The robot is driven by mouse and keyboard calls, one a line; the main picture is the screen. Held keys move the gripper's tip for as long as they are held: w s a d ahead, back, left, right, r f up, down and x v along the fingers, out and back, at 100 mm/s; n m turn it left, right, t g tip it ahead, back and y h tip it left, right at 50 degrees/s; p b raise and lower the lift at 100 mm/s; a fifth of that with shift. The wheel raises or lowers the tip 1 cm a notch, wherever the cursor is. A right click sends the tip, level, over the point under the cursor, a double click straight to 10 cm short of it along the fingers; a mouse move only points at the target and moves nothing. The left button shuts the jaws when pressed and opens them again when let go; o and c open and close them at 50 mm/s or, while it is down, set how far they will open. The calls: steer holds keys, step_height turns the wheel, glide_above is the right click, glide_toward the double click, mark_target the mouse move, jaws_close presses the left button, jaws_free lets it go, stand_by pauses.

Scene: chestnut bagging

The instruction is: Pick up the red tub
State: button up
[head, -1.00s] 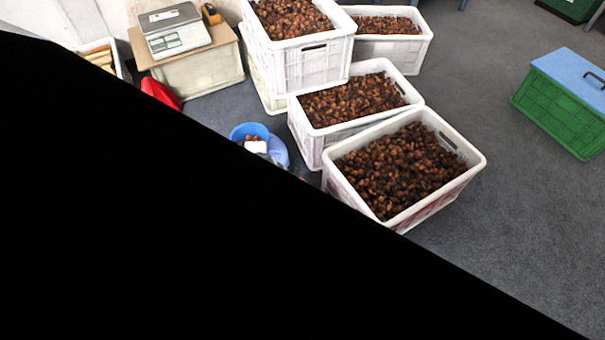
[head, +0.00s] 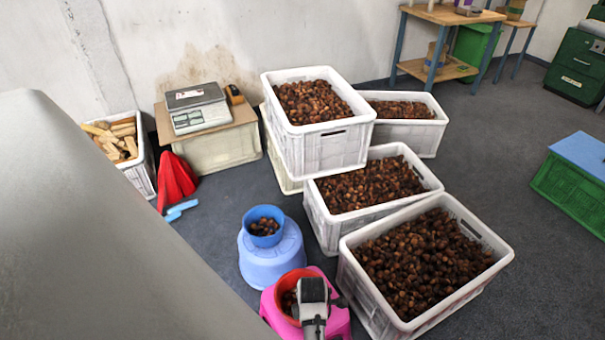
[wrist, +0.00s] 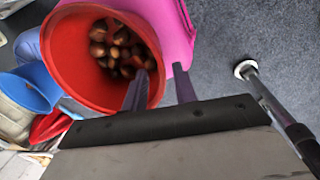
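The red tub (head: 285,281) holds chestnuts and stands on a pink stool (head: 337,318) at the bottom middle of the head view. My gripper (head: 312,313) is over the tub's right side and hides part of it. In the wrist view the red tub (wrist: 72,55) fills the upper left, its open mouth and chestnuts facing the camera. My gripper (wrist: 160,80) has its two fingers apart there. The left finger overlaps the tub's opening and the right one is outside, over the pink stool, with the rim between them. Contact with the wall cannot be made out.
A blue bowl (head: 264,240) with chestnuts sits on an upturned blue tub (head: 270,264) behind left. White crates of chestnuts (head: 345,245) stand close on the right. A scale (head: 198,108) and a red dustpan (head: 176,180) are farther back. A white-footed pole (wrist: 246,70) shows in the wrist view.

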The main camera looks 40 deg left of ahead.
steer(key=f, duration=0.5)
steer(key=w+f, duration=0.1)
steer(key=f, duration=0.1)
steer(key=shift+a+f+b, duration=0.3)
steer(key=shift+a+b, duration=0.05)
jaws_close()
stand_by(1.1)
